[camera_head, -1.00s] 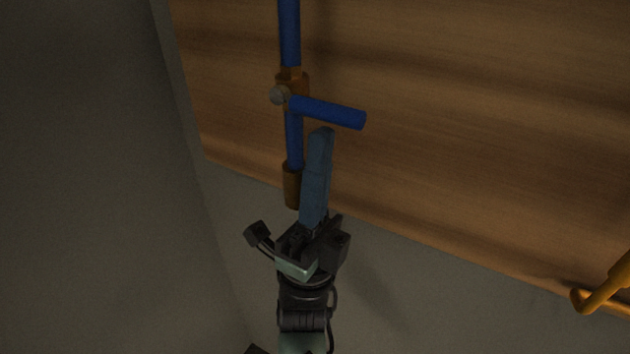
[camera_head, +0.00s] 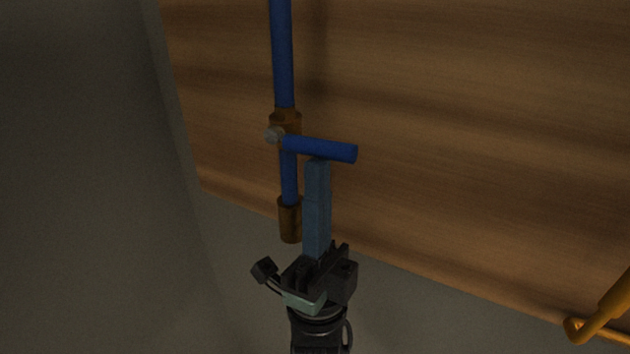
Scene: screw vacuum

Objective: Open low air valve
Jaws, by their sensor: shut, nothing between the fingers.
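The low air valve has a blue lever handle (camera_head: 321,149) that points right, across the pipe, tilted slightly down. Its brass body (camera_head: 286,122) with a grey pivot nut sits on a vertical blue pipe (camera_head: 282,55) that ends in a brass fitting (camera_head: 290,220). My gripper (camera_head: 317,164) points up from below, with long blue-grey fingers shut together and empty. The fingertips overlap the lower edge of the handle near its middle. I cannot tell whether they touch it or sit behind it.
A wooden wall (camera_head: 450,120) stands behind the pipe. A grey panel (camera_head: 80,180) fills the left side. An orange-yellow pipe piece (camera_head: 600,315) is at the lower right. The space right of the handle looks clear.

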